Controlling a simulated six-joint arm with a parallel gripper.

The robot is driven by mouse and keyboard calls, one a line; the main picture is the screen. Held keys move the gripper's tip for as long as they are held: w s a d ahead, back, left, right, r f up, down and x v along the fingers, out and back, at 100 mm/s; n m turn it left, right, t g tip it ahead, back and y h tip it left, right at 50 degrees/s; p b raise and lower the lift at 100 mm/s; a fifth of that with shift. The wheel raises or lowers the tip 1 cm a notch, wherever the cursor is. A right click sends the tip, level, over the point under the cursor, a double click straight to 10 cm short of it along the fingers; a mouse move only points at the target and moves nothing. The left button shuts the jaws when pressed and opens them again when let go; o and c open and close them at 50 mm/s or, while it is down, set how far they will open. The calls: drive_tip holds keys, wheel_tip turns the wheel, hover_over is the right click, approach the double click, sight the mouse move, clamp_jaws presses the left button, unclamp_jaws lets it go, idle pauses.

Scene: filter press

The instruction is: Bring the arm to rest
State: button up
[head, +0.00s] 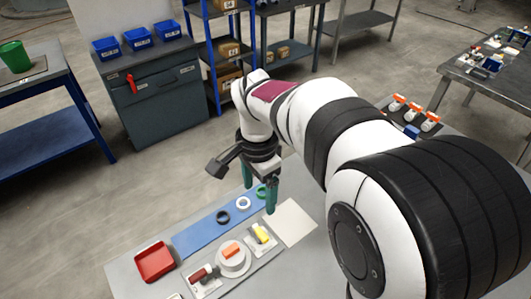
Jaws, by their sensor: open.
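My white and black arm reaches across the grey table (125,280) from the lower right. My gripper (259,200) hangs at its end with green fingers pointing down, spread apart. It is above or beside the far right end of a blue mat (195,236). A green ring (261,191) shows between the fingers on or over the mat; I cannot tell whether a finger touches it. A white ring (243,203) and a dark ring (223,217) lie along the mat. I see nothing held in the gripper.
A red tray (154,262) lies at the table's left. A grey tray (268,252) holds a white round piece (233,259) and small parts. A pale sheet (292,222) lies right of the mat. Orange-and-white items (413,112) stand beyond my arm.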

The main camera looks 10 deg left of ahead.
drive_tip(key=s+d+n+y, duration=0.1)
drive_tip(key=s+d, duration=0.5)
drive_tip(key=s, duration=0.4)
drive_tip(key=s+d+n, duration=0.2)
drive_tip(key=s+d, duration=0.4)
drive_tip(key=s, duration=0.5)
drive_tip(key=shift+d+r+n+y, duration=0.3)
drive_tip(key=shift+d+y, duration=0.1)
